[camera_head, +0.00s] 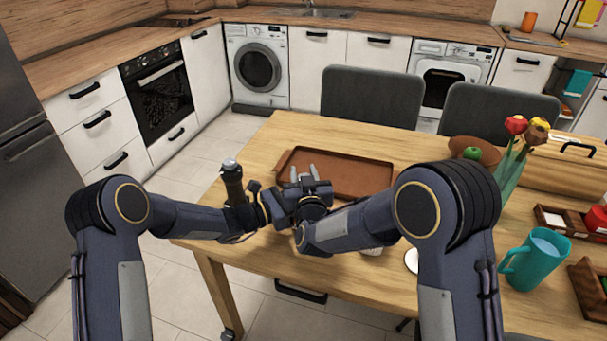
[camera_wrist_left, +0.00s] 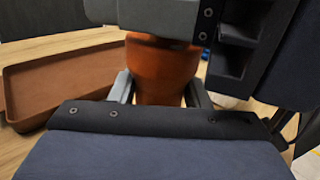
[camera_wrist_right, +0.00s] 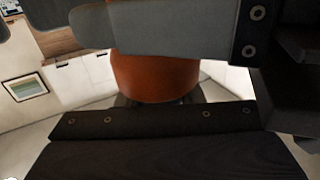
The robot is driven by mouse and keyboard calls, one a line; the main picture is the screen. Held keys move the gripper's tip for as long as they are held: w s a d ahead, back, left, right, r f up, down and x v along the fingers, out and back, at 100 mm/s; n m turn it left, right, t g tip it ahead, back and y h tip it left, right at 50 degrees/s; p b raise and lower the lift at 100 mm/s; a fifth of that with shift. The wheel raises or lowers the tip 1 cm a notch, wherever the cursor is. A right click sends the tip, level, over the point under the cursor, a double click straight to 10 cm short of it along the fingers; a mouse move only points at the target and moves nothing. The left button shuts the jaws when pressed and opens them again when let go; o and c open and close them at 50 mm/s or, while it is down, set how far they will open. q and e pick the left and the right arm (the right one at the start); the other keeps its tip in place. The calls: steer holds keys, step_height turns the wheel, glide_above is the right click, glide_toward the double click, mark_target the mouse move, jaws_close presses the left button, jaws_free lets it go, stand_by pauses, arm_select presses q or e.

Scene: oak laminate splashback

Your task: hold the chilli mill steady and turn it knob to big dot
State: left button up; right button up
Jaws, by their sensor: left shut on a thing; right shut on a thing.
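The chilli mill's orange-brown body (camera_wrist_left: 160,72) sits between the fingers of my left gripper (camera_wrist_left: 158,92) in the left wrist view. The right wrist view also shows an orange-brown part of the mill (camera_wrist_right: 155,75), at the fingers of my right gripper (camera_wrist_right: 157,102). Both grippers are shut on the mill, close together. In the head view my right gripper (camera_head: 306,178) shows near the tray's front left side, and the arms hide the mill. The big dot and any other knob marks are hidden.
A brown tray (camera_head: 345,176) lies on the wooden table (camera_head: 290,130) just behind the grippers. To the right stand a teal mug (camera_head: 535,262), a vase of flowers (camera_head: 510,160) and a bowl with a green fruit (camera_head: 468,148). Two grey chairs stand behind the table.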

steer(key=o, duration=1)
steer(key=s+d, duration=0.1)
steer(key=s, duration=1.1)
steer(key=shift+d, duration=0.25)
arm_select(q)
steer(key=o, duration=1.2)
